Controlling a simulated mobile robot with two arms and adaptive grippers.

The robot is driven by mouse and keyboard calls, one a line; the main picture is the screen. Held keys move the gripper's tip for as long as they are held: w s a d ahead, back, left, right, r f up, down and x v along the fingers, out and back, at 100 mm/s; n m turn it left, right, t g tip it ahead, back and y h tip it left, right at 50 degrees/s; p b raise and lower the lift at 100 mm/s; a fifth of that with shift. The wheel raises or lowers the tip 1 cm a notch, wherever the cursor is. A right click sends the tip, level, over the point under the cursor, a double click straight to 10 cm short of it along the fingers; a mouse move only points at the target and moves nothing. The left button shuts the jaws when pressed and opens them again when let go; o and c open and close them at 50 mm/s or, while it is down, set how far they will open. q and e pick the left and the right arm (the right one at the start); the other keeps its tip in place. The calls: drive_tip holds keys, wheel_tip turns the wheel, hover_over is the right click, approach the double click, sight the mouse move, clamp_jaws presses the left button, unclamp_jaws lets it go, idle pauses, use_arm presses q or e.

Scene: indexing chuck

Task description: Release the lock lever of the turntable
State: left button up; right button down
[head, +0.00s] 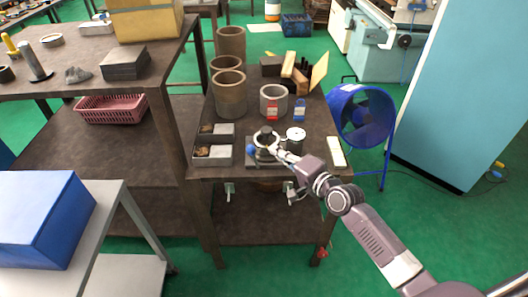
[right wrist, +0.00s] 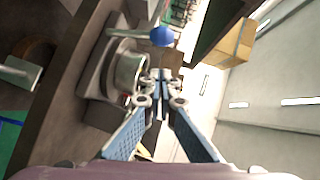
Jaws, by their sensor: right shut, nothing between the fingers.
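The turntable (head: 266,134), a round grey chuck on a square dark base, sits near the front edge of the dark bench. In the right wrist view its round body (right wrist: 128,68) is left of my fingertips. A blue ball knob, probably the lock lever's end, shows at the turntable's left in the head view (head: 250,149) and above my fingertips in the right wrist view (right wrist: 162,36). My right gripper (right wrist: 160,80) is shut and empty close beside the turntable; I cannot tell whether it touches. It hides part of the turntable in the head view (head: 284,154). My left gripper is out of view.
Grey trays with blocks (head: 213,156) stand left of the turntable. A white round part (head: 296,134) is close on its right. Behind are a grey ring (head: 273,97), red and blue small items, and brown cylinders (head: 229,93). A blue fan (head: 360,113) stands right of the bench.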

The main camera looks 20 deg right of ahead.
sight(253, 149)
drive_tip(key=shift+w+a+f+p, duration=0.2)
drive_tip(key=shift+w+a, duration=0.1)
drive_tip(key=shift+a, duration=0.3)
drive_tip(key=shift+w+a+f+p, duration=0.2)
drive_tip(key=shift+w+a, duration=0.1)
drive_tip(key=shift+a, duration=0.3)
drive_tip(key=shift+w+a+f+p, duration=0.1)
drive_tip(key=shift+w+a+f, duration=0.15)
drive_tip(key=shift+a, duration=0.35)
drive_tip(key=shift+w+r, duration=0.1)
drive_tip(key=shift+w+a+p, duration=0.25)
drive_tip(key=shift+a+p, duration=0.3)
drive_tip(key=shift+a, duration=0.45)
drive_tip(key=shift+r, duration=0.15)
